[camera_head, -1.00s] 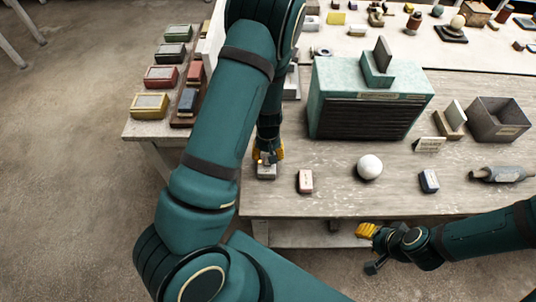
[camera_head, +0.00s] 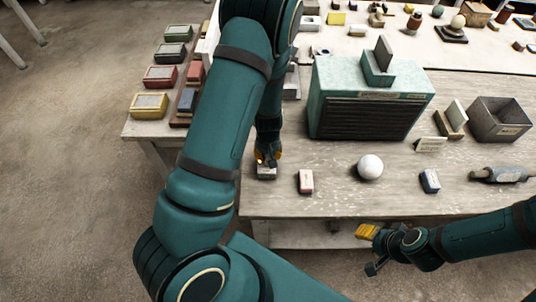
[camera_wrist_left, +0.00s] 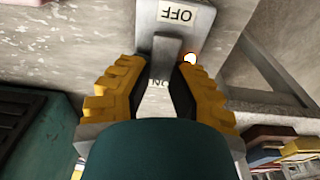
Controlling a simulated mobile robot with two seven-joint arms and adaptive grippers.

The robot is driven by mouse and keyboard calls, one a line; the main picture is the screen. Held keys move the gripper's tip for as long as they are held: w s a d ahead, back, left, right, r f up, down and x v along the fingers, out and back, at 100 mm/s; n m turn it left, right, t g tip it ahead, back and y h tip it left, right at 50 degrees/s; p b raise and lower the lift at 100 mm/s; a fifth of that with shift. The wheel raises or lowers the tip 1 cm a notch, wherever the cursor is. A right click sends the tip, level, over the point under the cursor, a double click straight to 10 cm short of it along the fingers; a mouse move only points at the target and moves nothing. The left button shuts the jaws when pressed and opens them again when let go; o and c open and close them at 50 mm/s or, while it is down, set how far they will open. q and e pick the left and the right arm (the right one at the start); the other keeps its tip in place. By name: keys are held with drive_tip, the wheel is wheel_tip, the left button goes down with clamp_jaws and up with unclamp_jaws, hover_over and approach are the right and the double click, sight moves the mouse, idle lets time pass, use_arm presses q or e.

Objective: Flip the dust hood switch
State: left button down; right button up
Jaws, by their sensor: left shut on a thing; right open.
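The dust hood is a teal box (camera_head: 350,84) with a dark slatted front on the table. Its switch is a small grey box (camera_head: 267,174) near the table's front edge. In the left wrist view the switch lever (camera_wrist_left: 166,57) stands between an "OFF" label and a partly covered "ON" label. A small light (camera_wrist_left: 190,58) glows orange-white beside it. My left gripper (camera_head: 267,158), with yellow fingers (camera_wrist_left: 160,88), is shut on the lever from above. My right gripper (camera_head: 367,231) is open and empty, off the table's front edge; its fingers are small in view.
A pink-and-white block (camera_head: 306,181), a white sphere (camera_head: 369,167) and a blue-and-white block (camera_head: 429,181) stand right of the switch. Coloured boxes (camera_head: 150,104) sit on the left side table.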

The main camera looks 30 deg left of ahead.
use_arm(q)
drive_tip(key=shift+s+d+f+t+y+b, duration=0.15)
drive_tip(key=shift+t+y+b, duration=0.1)
drive_tip(key=shift+t+b, duration=0.3)
drive_tip(key=shift+s+r+t+y+b, duration=0.1)
drive_tip(key=shift+t+y+b, duration=0.15)
drive_tip(key=shift+t+b, duration=0.25)
drive_tip(key=shift+t+y+b, duration=0.4)
drive_tip(key=shift+t+b, duration=0.15)
drive_tip(key=shift+r, duration=0.2)
drive_tip(key=c, duration=0.8)
unclamp_jaws()
drive_tip(key=shift+r, duration=0.15)
drive_tip(key=shift+v, duration=5.9)
